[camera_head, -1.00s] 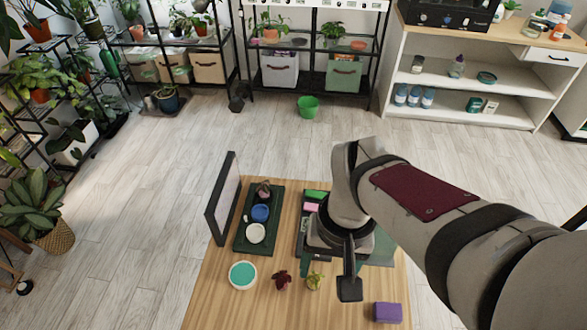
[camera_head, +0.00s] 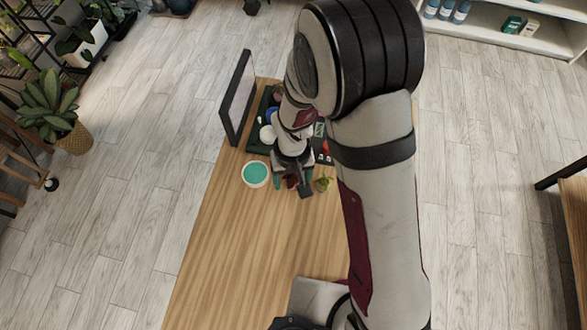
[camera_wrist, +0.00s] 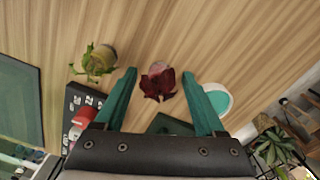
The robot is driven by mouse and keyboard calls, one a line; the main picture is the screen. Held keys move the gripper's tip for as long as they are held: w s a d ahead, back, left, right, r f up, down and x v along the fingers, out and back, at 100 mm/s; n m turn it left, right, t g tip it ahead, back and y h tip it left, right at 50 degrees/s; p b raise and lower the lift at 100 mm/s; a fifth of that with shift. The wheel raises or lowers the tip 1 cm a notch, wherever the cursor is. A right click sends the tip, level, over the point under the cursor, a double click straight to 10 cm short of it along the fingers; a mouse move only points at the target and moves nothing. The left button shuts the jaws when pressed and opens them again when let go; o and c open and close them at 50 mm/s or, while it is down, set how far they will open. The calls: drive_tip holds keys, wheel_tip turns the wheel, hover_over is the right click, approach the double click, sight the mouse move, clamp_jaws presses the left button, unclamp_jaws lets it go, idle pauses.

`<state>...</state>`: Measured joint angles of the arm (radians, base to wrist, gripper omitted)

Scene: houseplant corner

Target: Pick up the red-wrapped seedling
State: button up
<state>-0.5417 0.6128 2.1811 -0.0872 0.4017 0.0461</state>
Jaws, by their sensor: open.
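A small plant with dark red leaves (camera_wrist: 158,85) stands on the wooden table, between my gripper's fingers in the wrist view. In the head view it is mostly hidden by my gripper (camera_head: 292,184). My gripper (camera_wrist: 158,76) is open, with one teal finger on each side of the plant and visible gaps to it. I cannot tell how far below the fingertips the plant is, and its wrapping is hard to make out. A green-leaved seedling (camera_wrist: 95,62) stands to the left in the wrist view and right of my gripper in the head view (camera_head: 322,183).
A white dish with a teal inside (camera_head: 255,174) is left of the gripper. A dark green tray (camera_head: 256,140) with a white cup (camera_head: 267,134) lies behind, beside an upright dark-framed panel (camera_head: 238,98). The front table is clear.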

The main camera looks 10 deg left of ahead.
drive_tip(key=shift+f, duration=0.2)
clamp_jaws()
drive_tip(key=shift+r, duration=0.1)
